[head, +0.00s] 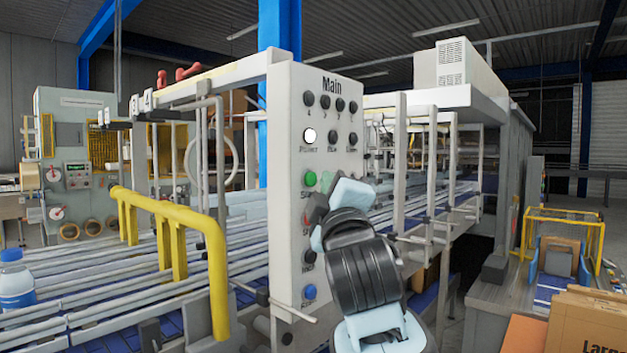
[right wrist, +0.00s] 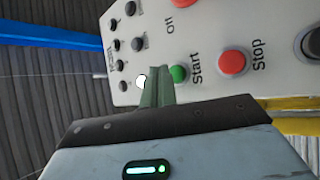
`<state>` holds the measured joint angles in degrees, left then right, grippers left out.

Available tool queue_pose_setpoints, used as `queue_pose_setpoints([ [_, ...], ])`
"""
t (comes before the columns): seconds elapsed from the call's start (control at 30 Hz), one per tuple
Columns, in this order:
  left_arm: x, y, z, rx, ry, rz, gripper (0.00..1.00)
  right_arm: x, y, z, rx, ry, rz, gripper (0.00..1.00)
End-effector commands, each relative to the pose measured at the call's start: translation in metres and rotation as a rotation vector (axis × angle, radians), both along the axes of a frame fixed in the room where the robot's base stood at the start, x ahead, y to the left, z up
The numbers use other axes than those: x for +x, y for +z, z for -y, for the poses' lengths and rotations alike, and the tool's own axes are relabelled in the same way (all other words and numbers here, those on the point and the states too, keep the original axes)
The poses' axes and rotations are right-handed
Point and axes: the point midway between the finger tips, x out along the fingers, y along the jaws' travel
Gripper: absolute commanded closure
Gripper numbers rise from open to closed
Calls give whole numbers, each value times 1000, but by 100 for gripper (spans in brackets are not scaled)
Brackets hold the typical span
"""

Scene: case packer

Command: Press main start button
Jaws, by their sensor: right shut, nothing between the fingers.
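The white control panel (head: 285,150) marked "Main" stands upright in the middle of the head view. Its green start button (head: 310,179) is visible just above my right gripper (head: 322,207). In the right wrist view the green button (right wrist: 178,73), labelled "Start", sits just right of the tips of my shut, empty right gripper (right wrist: 158,86). I cannot tell whether the fingertips touch the panel. The red stop button (right wrist: 232,62) is to the right of the green one; the gripper partly hides it in the head view. My left gripper is not in view.
A lit white button (head: 309,136) and several black knobs are above the start button; a blue button (head: 309,291) is at the bottom. A yellow rail (head: 215,270) stands left of the panel over the conveyor (head: 110,300). A cardboard box (head: 585,320) is at lower right.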

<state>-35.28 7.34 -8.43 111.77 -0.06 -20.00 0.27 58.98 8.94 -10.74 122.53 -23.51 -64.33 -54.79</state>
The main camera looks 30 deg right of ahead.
Motion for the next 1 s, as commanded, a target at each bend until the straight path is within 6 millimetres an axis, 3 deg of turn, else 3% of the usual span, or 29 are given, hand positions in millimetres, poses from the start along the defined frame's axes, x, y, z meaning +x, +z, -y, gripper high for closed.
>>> queue_pose_setpoints([
  [1.0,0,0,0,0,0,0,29,8,0,-3,1,0,0,100],
])
